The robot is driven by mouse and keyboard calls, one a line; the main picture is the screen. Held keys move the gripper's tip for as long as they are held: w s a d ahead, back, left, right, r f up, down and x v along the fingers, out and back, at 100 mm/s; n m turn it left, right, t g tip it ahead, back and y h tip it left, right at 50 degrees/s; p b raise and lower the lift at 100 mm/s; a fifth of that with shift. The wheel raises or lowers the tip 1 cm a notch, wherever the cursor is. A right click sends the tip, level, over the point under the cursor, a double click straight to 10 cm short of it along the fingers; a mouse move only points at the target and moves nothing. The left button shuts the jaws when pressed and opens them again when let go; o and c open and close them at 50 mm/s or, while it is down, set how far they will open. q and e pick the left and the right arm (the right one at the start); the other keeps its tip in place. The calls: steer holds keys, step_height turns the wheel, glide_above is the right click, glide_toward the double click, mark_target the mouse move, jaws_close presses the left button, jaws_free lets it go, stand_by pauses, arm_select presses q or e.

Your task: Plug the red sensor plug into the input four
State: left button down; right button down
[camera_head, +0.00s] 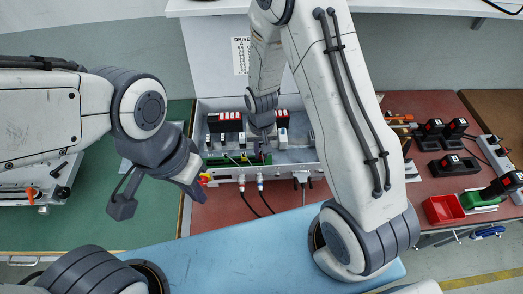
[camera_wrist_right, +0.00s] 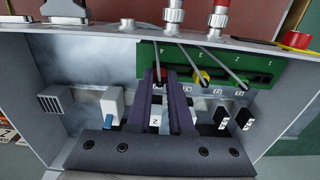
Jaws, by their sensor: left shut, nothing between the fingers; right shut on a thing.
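My right gripper (camera_head: 264,138) reaches down into the open control box (camera_head: 215,176). In the right wrist view its two dark fingers (camera_wrist_right: 160,78) are shut on the red sensor plug (camera_wrist_right: 159,75), at the edge of the green terminal board (camera_wrist_right: 150,55). A grey cable runs from the plug up to the box wall. The fingers hide part of the board, and I cannot tell whether the plug is seated. A yellow plug (camera_wrist_right: 203,78) and a black plug (camera_wrist_right: 243,86) sit along the same board.
White and black modules (camera_wrist_right: 112,105) stand inside the box near the fingers. Connectors with cables (camera_head: 260,180) come out of its front wall. A red bin (camera_head: 443,209) and black tool units (camera_head: 453,166) stand on the right bench. A blue surface (camera_head: 230,255) is in front.

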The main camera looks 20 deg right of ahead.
mark_target(261, 154)
steer(key=shift+f, duration=0.35)
stand_by(0.3)
steer(key=c, duration=0.7)
jaws_free()
steer(key=shift+c, duration=0.2)
steer(key=shift+r+p, duration=2.15)
steer(key=shift+r, duration=0.65)
